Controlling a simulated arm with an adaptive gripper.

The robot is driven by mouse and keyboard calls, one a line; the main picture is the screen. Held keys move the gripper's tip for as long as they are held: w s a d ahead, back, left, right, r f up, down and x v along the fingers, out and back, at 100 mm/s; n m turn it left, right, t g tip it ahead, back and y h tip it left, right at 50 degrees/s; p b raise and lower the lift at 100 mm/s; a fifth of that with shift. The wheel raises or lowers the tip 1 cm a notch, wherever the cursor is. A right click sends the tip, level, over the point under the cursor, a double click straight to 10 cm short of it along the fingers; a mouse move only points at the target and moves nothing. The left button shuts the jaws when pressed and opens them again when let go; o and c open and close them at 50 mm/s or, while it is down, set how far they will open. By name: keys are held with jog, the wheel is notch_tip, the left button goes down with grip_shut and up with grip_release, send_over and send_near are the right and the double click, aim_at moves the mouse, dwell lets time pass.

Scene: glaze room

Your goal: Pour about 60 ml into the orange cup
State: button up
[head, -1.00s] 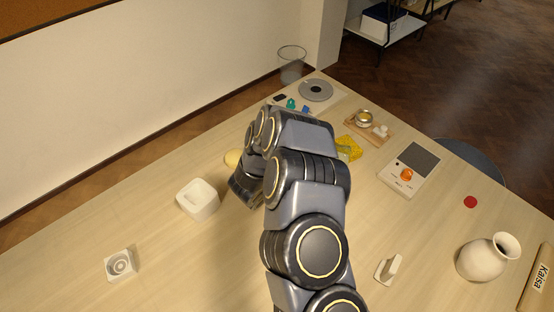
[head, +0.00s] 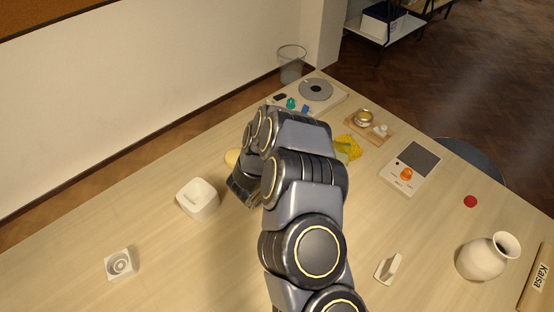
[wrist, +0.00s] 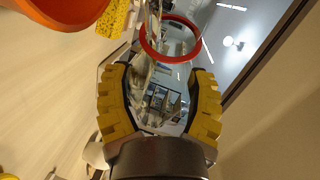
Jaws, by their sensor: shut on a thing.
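In the wrist view my gripper (wrist: 160,80), with yellow ribbed finger pads, is shut on a clear, shiny vessel with a red rim (wrist: 143,42). Glassy streaks show inside it and by its rim; I cannot tell whether liquid is running out. The orange cup (wrist: 62,8) is large at the top left of the wrist view, cut off by the frame, beside the vessel's rim and apart from it. In the head view my arm hides the gripper, and I cannot make out the vessel or the cup.
A yellow sponge (head: 349,146) lies right of my arm and shows beyond the cup in the wrist view (wrist: 112,18). A white device with a dark pad (head: 418,159) and orange knob stands further right. A white box (head: 198,199) is left. A vase (head: 481,259) stands front right.

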jog(key=shift+r, duration=0.1)
dwell(0.5)
jog(key=f+m+y, duration=0.1)
jog(key=d+f+m+y, duration=0.1)
jog(key=f+m, duration=0.1)
jog(key=shift+s+f+m+g+y, duration=0.2)
jog(key=shift+f+m+g+y, duration=0.05)
jog(key=shift+m+g+y, duration=0.05)
jog(key=shift+a, duration=0.1)
dwell(1.8)
